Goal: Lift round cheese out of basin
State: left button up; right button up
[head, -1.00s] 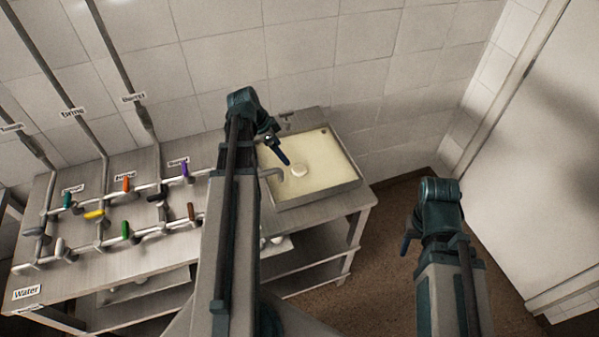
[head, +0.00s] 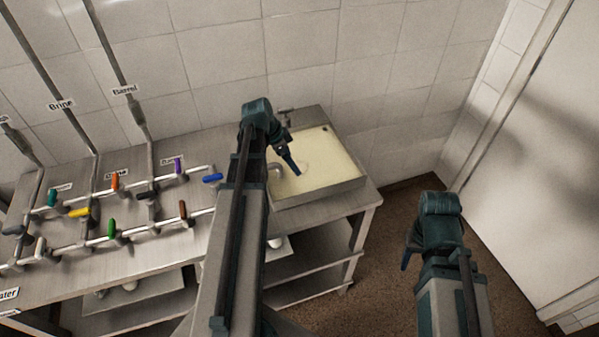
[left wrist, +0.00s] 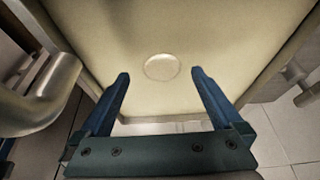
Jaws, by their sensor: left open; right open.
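The round cheese (left wrist: 162,67) is a pale disc in cream-coloured liquid in the left wrist view. It lies ahead of my left gripper's two blue fingers, apart from them and roughly centred between them. The steel basin (head: 318,193) stands at the right end of the bench in the head view. My left gripper (head: 294,170) hangs over the basin and partly hides the cheese there; its open, empty fingers also show in the left wrist view (left wrist: 160,90). My right gripper (head: 406,262) is off to the right of the bench, over the floor, away from the basin.
A curved steel spout (left wrist: 50,100) is close on the left in the left wrist view. Pipes with coloured valve handles (head: 112,228) cover the bench left of the basin. A tiled wall (head: 370,80) stands behind. The floor (head: 400,205) right of the bench is clear.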

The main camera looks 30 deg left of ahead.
aim_at(299, 167)
pick_arm(q)
jog(key=b+x, duration=0.4)
jog(key=x, duration=0.1)
jog(key=shift+w+d+r, duration=0.1)
jog(key=shift+w, duration=0.25)
jog(key=shift+r, duration=0.1)
